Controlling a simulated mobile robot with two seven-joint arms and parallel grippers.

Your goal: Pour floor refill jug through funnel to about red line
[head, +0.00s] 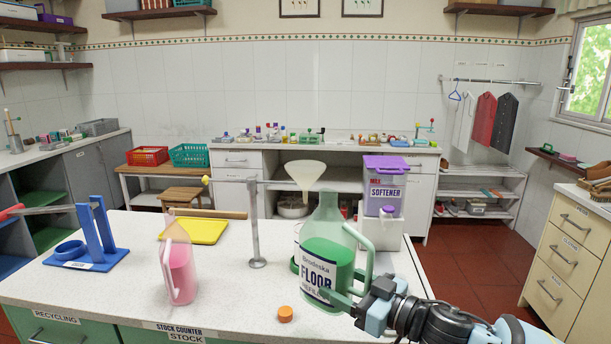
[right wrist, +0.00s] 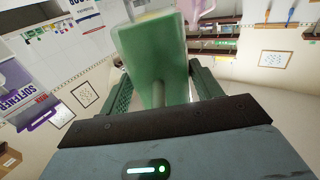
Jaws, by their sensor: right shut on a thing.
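The floor refill jug (head: 322,262) is a clear greenish jug with green liquid and a "FLOOR" label, near the right front of the counter. It looks upright. My right gripper (head: 352,292) is shut on its handle side from the right. In the right wrist view, the green jug (right wrist: 152,60) fills the space between the fingers. The cream funnel (head: 305,172) hangs from a metal stand (head: 254,225) just behind and above the jug. Whatever stands under the funnel is mostly hidden by the jug, and I see no red line. My left gripper is not in view.
An orange cap (head: 285,313) lies in front of the jug. A pink jug (head: 179,265), a yellow tray (head: 205,232) and a blue stand (head: 90,245) are to the left. A purple-lidded softener container (head: 384,188) stands behind right.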

